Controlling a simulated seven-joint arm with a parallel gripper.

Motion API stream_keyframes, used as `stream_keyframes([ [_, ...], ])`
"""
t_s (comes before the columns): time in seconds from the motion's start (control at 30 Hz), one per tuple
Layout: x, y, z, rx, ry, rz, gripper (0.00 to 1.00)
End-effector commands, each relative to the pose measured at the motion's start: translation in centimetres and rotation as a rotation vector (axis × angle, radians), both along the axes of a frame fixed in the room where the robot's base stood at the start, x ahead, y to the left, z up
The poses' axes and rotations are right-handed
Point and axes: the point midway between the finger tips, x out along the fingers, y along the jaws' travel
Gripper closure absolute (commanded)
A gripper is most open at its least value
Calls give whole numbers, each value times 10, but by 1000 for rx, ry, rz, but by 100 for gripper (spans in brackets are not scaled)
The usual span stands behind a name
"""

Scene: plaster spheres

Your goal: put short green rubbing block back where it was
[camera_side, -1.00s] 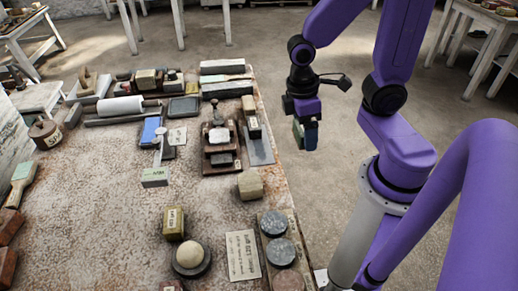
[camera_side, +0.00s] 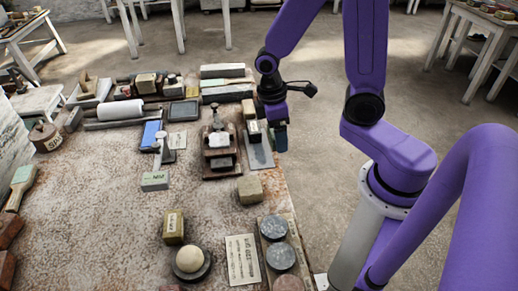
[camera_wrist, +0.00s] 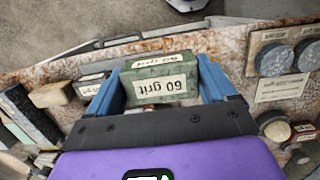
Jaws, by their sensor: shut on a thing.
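The short green rubbing block (camera_wrist: 155,70) shows in the wrist view with its "60 grit" label toward the camera. It lies between the two blue fingers of my gripper (camera_wrist: 163,88), which are shut on its sides. In the side view my gripper (camera_side: 281,140) hangs by the right edge of the table, beside a grey tray (camera_side: 261,157). The block is mostly hidden there by the blue finger. I cannot tell its exact height above the tabletop.
A tan block (camera_side: 250,189) and round dark discs (camera_side: 274,228) are nearer the camera along the right edge. A pale ball (camera_side: 189,259) rests on a dark round base. The left-front tabletop is mostly clear.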

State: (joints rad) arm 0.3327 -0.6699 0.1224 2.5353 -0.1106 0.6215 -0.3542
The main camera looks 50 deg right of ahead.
Motion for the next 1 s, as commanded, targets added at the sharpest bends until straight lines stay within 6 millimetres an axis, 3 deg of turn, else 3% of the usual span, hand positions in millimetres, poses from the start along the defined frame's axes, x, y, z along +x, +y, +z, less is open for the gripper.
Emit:
stream_keyframes([
  [0.6, 49, 0, -52, 0, 0, 0, 50],
  [0.87, 58, 1, -64, -1, 1, 0, 50],
  [1.0, 58, 0, -81, -2, 4, 1, 50],
])
